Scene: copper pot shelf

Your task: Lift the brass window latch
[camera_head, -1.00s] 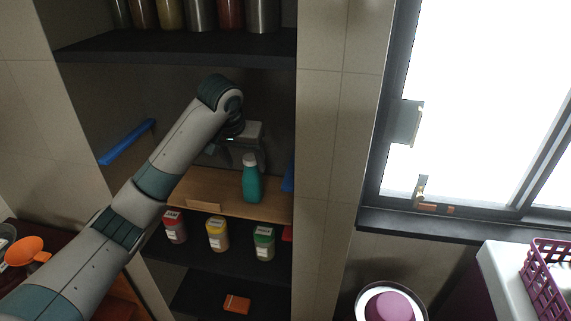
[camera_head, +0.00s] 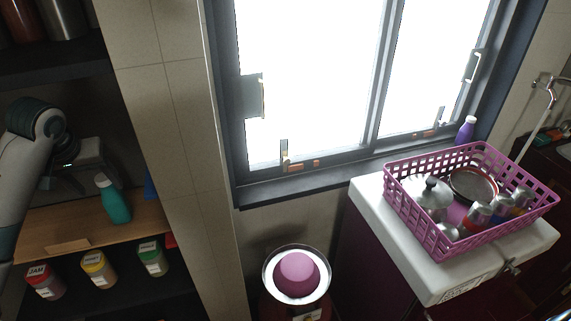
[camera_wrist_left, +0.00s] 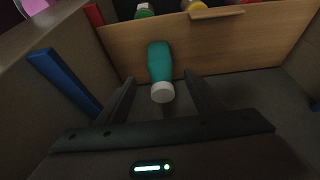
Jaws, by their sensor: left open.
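A small upright latch with a brass-coloured part (camera_head: 285,157) stands at the bottom of the left window pane. A similar latch (camera_head: 439,119) stands at the bottom of the right pane. My left gripper (camera_head: 85,182) is inside the shelf at the left, far from both latches. It is open. In the left wrist view its two fingers (camera_wrist_left: 160,82) stand either side of a teal bottle (camera_wrist_left: 159,62) with a white cap, and I cannot tell if they touch it. The bottle also shows in the head view (camera_head: 115,203). My right gripper is out of view.
A purple basket (camera_head: 408,213) with pots and jars stands on a white-topped cabinet (camera_head: 372,210) below the window. A purple bottle (camera_head: 466,130) stands by the sill. Several jars (camera_head: 97,268) sit under the wooden board. A tiled wall (camera_head: 185,110) separates shelf and window.

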